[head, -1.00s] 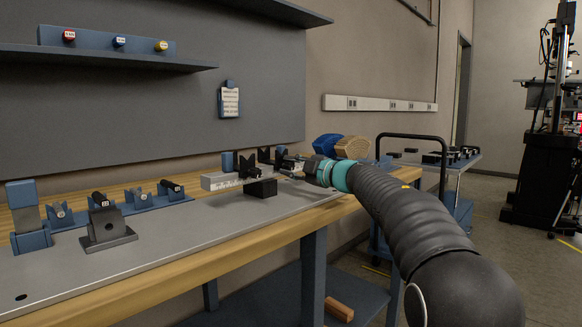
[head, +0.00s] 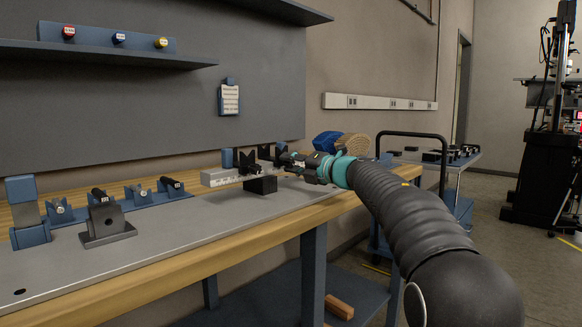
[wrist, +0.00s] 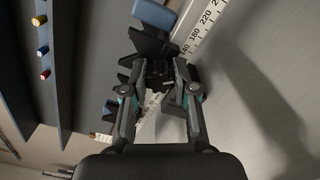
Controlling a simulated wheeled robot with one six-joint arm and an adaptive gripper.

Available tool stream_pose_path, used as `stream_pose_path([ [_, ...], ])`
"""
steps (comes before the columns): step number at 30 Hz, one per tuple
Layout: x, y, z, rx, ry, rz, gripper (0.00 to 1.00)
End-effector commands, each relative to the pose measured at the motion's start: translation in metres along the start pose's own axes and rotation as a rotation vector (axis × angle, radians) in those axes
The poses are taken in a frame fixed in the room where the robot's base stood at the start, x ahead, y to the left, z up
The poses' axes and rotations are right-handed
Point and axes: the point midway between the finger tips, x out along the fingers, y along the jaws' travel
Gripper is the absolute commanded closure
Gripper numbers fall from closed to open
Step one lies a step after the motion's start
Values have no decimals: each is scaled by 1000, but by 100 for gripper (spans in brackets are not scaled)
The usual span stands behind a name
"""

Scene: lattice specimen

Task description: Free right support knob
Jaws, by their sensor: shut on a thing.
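The measuring fixture, a pale rail with a printed scale (head: 222,179), lies on the bench's grey top and also shows in the wrist view (wrist: 207,22). Black V-shaped supports (head: 249,161) stand along it; in the wrist view one black support (wrist: 150,42) is just beyond my fingers, with a blue block (wrist: 155,14) above. My gripper (head: 287,163) is at the right end of the fixture. In the wrist view my gripper (wrist: 161,84) has its fingers closed in at the right support. The knob between the fingertips is mostly hidden.
A black block (head: 262,185) sits in front of the rail. A row of blue holders with black cylinders (head: 137,195) and a dark grey bracket (head: 107,222) are at left. Blue and tan bulky items (head: 341,144) lie behind my wrist. A cart (head: 455,160) stands right.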

Motion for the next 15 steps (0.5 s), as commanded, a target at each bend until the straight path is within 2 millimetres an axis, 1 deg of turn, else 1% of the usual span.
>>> stream_pose_path([
  [1, 0, -2, -2, -43, 2, -1, 100],
  [15, 0, -3, -2, -489, 1, 1, 100],
])
